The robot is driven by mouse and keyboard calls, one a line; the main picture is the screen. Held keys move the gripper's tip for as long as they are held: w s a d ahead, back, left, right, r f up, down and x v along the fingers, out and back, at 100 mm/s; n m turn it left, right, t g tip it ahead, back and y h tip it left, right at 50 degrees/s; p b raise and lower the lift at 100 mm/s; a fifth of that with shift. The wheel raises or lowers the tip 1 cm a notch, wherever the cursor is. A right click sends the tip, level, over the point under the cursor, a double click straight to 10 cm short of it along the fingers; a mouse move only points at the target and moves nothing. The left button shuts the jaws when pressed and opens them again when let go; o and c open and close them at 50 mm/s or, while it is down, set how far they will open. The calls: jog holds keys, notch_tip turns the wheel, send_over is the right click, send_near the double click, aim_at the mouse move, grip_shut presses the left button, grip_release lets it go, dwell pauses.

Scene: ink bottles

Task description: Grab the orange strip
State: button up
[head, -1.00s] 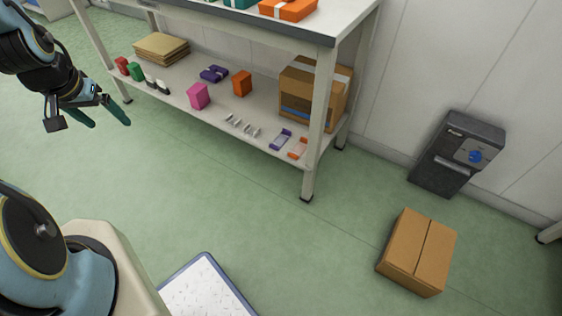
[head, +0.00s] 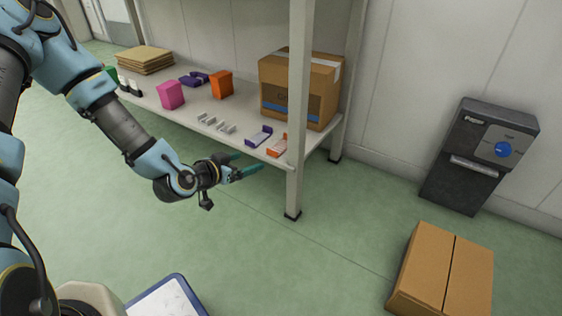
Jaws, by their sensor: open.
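The orange strip (head: 278,148), a small orange piece with a pale middle, lies at the front right end of the lower shelf (head: 186,111), beside the table leg. My gripper (head: 249,162) is just in front of the shelf edge, to the left of the strip and a little nearer to me. Its two teal fingers are apart with nothing between them and point right. The fingers do not appear to touch the strip.
A purple strip (head: 259,136) lies just left of the orange one. Several small grey pieces (head: 216,123) lie further left. A cardboard box (head: 301,90) stands behind. The white table leg (head: 298,120) rises close on the right.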

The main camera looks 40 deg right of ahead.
jog(key=f, duration=0.1)
jog(key=b, duration=0.2)
send_near(271, 153)
jog(key=d+f, duration=0.1)
jog(key=b+x, duration=0.3)
jog(key=x, duration=0.2)
jog(key=shift+w+d, duration=0.15)
jog(key=shift+d, duration=0.2)
jog(key=shift+w+d, duration=0.15)
jog(key=shift+d, duration=0.15)
jog(key=c, duration=1.4)
